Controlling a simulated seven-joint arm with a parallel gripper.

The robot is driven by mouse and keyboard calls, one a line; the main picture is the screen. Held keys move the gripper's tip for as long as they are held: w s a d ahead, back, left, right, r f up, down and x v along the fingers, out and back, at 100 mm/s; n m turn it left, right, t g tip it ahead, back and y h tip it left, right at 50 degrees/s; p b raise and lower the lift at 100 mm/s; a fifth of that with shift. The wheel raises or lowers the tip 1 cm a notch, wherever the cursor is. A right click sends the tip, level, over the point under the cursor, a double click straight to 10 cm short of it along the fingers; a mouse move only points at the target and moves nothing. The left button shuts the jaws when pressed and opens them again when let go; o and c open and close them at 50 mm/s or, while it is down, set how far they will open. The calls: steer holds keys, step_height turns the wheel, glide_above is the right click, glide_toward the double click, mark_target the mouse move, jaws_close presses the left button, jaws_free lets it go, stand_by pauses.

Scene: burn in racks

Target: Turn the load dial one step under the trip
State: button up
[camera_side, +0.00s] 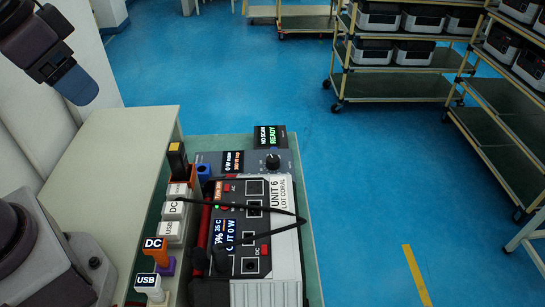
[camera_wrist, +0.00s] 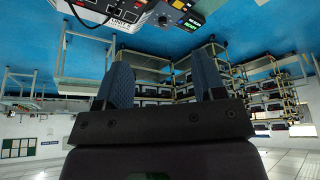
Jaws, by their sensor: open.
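The load dial (camera_side: 272,162) is a round black knob on a grey box with a small dark display (camera_side: 233,162). The display shows 0 W on top and a smaller orange line I cannot read surely. The dial also shows in the wrist view (camera_wrist: 163,19) at the top edge. My gripper (camera_side: 78,88) is up at the top left in the side view, well away from the dial. In the wrist view its two blue fingers (camera_wrist: 165,78) stand apart with nothing between them.
A power unit (camera_side: 280,215) labelled UNIT 6 LOT CORAL has a lit screen and a black cable across it. A sign (camera_side: 270,137) reads NO SCAN READY. Several USB and DC plugs (camera_side: 150,285) stand to its left. Shelved carts (camera_side: 395,70) are behind; blue floor is clear.

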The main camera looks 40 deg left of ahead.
steer(key=w+a+f+m+g+y, duration=0.1)
steer(key=w+a+f+m+y, duration=0.15)
steer(key=w, duration=0.45)
steer(key=w+a+f+m+y, duration=0.1)
steer(key=w+a+f+m, duration=0.25)
steer(key=w, duration=0.35)
steer(key=m+t+h, duration=0.2)
steer(key=m+t, duration=0.1)
steer(key=m, duration=1.9)
glide_above(273, 158)
steer(key=s+a, duration=0.5)
step_height(273, 158, down, 16)
steer(key=w+d+f+m, duration=0.1)
steer(key=f+m, duration=0.2)
steer(key=f, duration=0.2)
steer(key=w+d+f+m+g+h, duration=0.1)
steer(key=w+d+f+m, duration=0.1)
steer(key=f+m, duration=0.1)
steer(key=w+d+f+m+g+h, duration=0.1)
steer(key=d+f+m, duration=0.1)
steer(key=f+m, duration=0.2)
steer(key=shift+s+x, duration=0.2)
steer(key=shift+x, duration=1.1)
steer(key=shift+a, duration=0.15)
steer(key=shift+c, duration=0.2)
